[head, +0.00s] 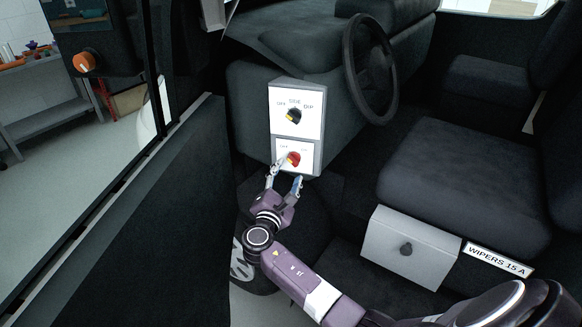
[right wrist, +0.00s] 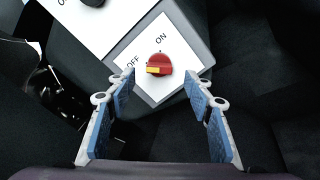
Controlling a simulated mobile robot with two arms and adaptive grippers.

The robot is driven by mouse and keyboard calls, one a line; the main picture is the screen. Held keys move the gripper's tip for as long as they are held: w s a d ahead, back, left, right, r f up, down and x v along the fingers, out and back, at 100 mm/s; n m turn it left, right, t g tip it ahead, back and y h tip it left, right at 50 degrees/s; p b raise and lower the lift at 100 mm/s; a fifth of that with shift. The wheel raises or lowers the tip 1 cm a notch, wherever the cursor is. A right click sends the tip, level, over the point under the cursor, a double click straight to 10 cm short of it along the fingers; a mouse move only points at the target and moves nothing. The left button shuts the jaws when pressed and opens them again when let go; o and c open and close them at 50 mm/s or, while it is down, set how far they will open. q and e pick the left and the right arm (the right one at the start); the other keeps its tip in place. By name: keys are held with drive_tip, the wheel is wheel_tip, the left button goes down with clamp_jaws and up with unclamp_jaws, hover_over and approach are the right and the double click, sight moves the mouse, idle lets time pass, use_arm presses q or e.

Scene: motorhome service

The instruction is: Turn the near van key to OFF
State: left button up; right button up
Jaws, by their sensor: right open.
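The red van key (head: 294,159) sits on the lower white plate (head: 307,163) of the box beside the steering column. In the right wrist view the red key (right wrist: 160,64) has a yellow mark at its lower left, nearer the word OFF than ON. My right gripper (head: 285,175) is open, just in front of and below the key. In the right wrist view the open fingers of my right gripper (right wrist: 160,85) stand either side of the key's line, apart from it. My left gripper is not in view.
Above is another dark knob (head: 294,116) marked OFF, SIDE, DIP. The steering wheel (head: 370,70) is to the upper right, the seat (head: 465,180) to the right. A grey box (head: 410,247) with a dark knob stands below the seat. The door (head: 150,220) is at left.

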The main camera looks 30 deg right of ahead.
drive_tip(key=v, duration=0.7)
idle(0.3)
drive_tip(key=s+a+f+g+y, duration=0.1)
drive_tip(key=s+f+y, duration=0.15)
drive_tip(key=f, duration=0.75)
drive_tip(key=s+a+f+m+g+y, duration=0.1)
drive_tip(key=s+f+y, duration=0.15)
drive_tip(key=f, duration=0.75)
drive_tip(key=s+a+f+g+y, duration=0.1)
drive_tip(key=s+f+y, duration=0.15)
drive_tip(key=f, duration=0.75)
drive_tip(key=s+a+f+m+g+y, duration=0.1)
drive_tip(key=s+a+f+m+g, duration=0.1)
drive_tip(key=s+f, duration=0.6)
drive_tip(key=s+a+f+m+g+y, duration=0.2)
drive_tip(key=s+f, duration=0.6)
drive_tip(key=s+a+f+m+g+y, duration=0.1)
drive_tip(key=s+f+m, duration=0.2)
drive_tip(key=s, duration=0.6)
drive_tip(key=s+a+f+m+g+y, duration=0.1)
drive_tip(key=s+f+m, duration=0.2)
drive_tip(key=s, duration=0.7)
drive_tip(key=s+a+f+m+g+y, duration=0.1)
drive_tip(key=s+f+m, duration=0.3)
drive_tip(key=s, duration=0.6)
drive_tip(key=shift+s+f+g+b, duration=0.25)
drive_tip(key=shift+f+g+b, duration=0.2)
drive_tip(key=shift+f, duration=0.5)
